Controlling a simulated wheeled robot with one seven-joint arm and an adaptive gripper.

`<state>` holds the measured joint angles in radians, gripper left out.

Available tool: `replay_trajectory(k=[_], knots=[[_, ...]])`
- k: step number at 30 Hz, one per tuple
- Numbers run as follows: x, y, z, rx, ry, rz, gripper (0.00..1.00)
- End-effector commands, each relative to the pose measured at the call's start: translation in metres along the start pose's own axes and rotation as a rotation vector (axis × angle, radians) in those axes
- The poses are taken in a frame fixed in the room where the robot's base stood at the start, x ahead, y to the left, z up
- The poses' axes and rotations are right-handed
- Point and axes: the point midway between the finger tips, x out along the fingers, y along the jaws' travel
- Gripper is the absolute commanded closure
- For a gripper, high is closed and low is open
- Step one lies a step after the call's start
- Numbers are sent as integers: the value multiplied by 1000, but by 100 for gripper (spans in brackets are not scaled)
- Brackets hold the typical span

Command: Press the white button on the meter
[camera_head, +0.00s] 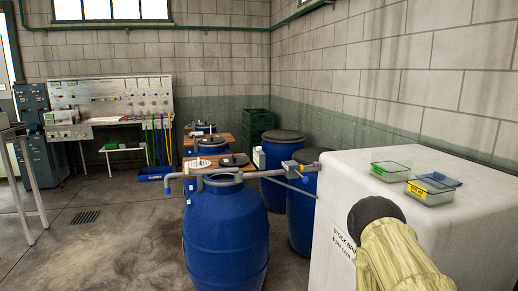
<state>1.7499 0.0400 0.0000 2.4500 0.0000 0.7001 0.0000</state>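I cannot make out a meter with a white button for certain in the head view. A small white box-like item (259,157) with a dark green part stands by the barrels. Either is too small to show a button. A part of my arm in a yellowish cover with a dark rounded end shows at the lower right, in front of the white tank. My gripper's fingers are not visible.
A blue barrel (226,235) stands in the middle, with grey pipe (238,176) over it and more barrels behind. A workbench (110,98) stands at the back left. The floor at left is mostly clear.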

Motion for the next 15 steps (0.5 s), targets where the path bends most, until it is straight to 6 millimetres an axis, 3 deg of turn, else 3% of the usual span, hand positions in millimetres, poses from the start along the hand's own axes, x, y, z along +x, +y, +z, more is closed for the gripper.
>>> replay_trajectory(k=[1,6,15], knots=[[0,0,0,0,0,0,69],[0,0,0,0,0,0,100],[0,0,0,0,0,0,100]])
